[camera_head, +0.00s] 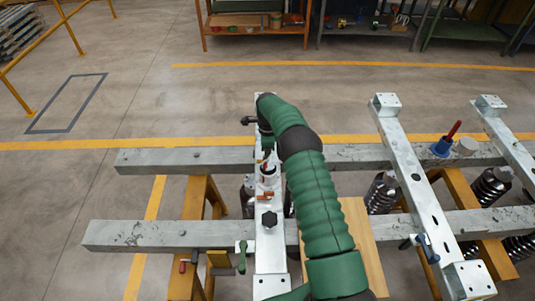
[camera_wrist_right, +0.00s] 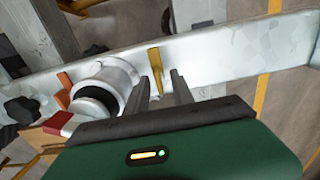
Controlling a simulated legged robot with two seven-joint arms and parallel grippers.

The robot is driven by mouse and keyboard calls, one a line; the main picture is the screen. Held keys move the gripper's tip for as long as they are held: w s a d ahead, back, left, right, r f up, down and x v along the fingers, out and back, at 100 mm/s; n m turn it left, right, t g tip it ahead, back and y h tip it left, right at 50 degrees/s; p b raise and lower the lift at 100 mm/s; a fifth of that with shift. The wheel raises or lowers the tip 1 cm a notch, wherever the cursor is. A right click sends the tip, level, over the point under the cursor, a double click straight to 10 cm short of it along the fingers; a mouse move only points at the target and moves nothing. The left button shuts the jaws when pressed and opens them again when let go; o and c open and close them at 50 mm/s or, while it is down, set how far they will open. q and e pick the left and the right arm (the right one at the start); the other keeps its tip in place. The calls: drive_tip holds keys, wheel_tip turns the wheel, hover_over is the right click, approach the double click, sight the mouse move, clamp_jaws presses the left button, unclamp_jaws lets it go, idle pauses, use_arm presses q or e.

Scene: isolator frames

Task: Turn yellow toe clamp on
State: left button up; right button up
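The lever's end lies between or just beyond the tips; contact cannot be told. A white cylindrical fitting (camera_wrist_right: 108,84) and an orange handle (camera_wrist_right: 63,88) are left of it. In the head view my green right arm reaches over the pale beam (camera_head: 270,255) and hides the yellow lever. My left gripper is not in view.
On the pale beam are a black knob (camera_head: 269,219) and a white cylinder (camera_head: 267,173). A green-handled clamp (camera_head: 241,258) is at its near left. Two grey rails (camera_head: 170,236) on yellow trestles cross beneath. Another pale beam (camera_head: 420,185) stands to the right.

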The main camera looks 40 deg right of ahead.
drive_tip(key=shift+c, duration=0.3)
drive_tip(key=shift+r, duration=0.1)
clamp_jaws()
drive_tip(key=shift+n, duration=0.4)
drive_tip(key=n, duration=0.3)
drive_tip(key=shift+r+n, duration=0.1)
drive_tip(key=shift+n, duration=0.2)
drive_tip(key=n, duration=0.4)
drive_tip(key=shift+w, duration=0.1)
drive_tip(key=n, duration=0.5)
drive_tip(key=shift+r, duration=0.1)
drive_tip(key=shift+d+n, duration=0.1)
drive_tip(key=shift+n, duration=2.2)
drive_tip(key=shift+w, duration=0.1)
